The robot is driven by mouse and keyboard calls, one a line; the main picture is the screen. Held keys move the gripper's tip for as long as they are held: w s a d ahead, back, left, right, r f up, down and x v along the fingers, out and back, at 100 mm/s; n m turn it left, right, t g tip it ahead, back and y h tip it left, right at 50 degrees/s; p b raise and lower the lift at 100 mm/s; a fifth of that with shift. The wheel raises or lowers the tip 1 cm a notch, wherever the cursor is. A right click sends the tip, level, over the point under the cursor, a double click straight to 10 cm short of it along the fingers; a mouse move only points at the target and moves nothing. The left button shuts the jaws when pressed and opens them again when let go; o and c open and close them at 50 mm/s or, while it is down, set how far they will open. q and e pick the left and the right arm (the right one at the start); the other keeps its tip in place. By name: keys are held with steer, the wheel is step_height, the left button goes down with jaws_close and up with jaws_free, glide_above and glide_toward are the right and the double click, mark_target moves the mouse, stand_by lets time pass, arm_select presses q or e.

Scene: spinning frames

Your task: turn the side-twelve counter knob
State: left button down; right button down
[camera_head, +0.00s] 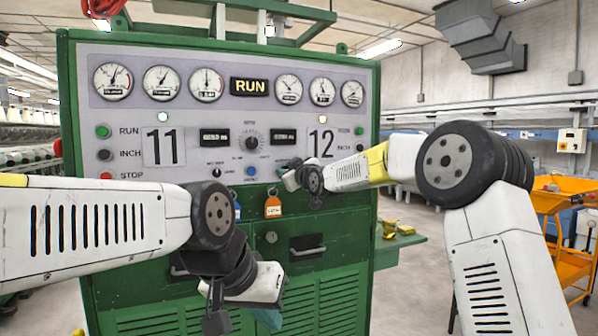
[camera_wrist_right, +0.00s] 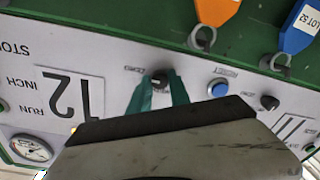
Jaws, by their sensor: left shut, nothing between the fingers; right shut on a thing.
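The side-twelve counter knob, a small dark knob (camera_wrist_right: 160,79), is on the grey panel beside the "12" plate (camera_wrist_right: 70,94), which appears upside down in the right wrist view. My right gripper (camera_wrist_right: 161,90) is shut on this knob, with one teal finger on each side of it. In the head view my right gripper (camera_head: 289,168) reaches the panel left of and below the "12" plate (camera_head: 321,138) and hides the knob. My left gripper (camera_head: 268,318) is low in front of the green cabinet, shut and empty, with its fingers partly hidden by its own body.
A blue button (camera_head: 251,171) and another small black knob (camera_head: 217,172) lie left of my right gripper. An orange tag (camera_head: 273,207) and a blue tag (camera_head: 238,212) hang just below. A larger dial (camera_head: 252,143) sits above. An orange cart (camera_head: 565,215) stands at right.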

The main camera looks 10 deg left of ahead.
steer(key=shift+n, duration=0.5)
steer(key=n, duration=0.8)
steer(key=n+h, duration=0.1)
steer(key=n, duration=0.7)
steer(key=shift+a+f, duration=0.1)
steer(key=shift+f, duration=0.1)
steer(key=shift+n, duration=0.4)
steer(key=c, duration=1.2)
jaws_free()
steer(key=shift+r, duration=0.1)
steer(key=shift+s, duration=0.1)
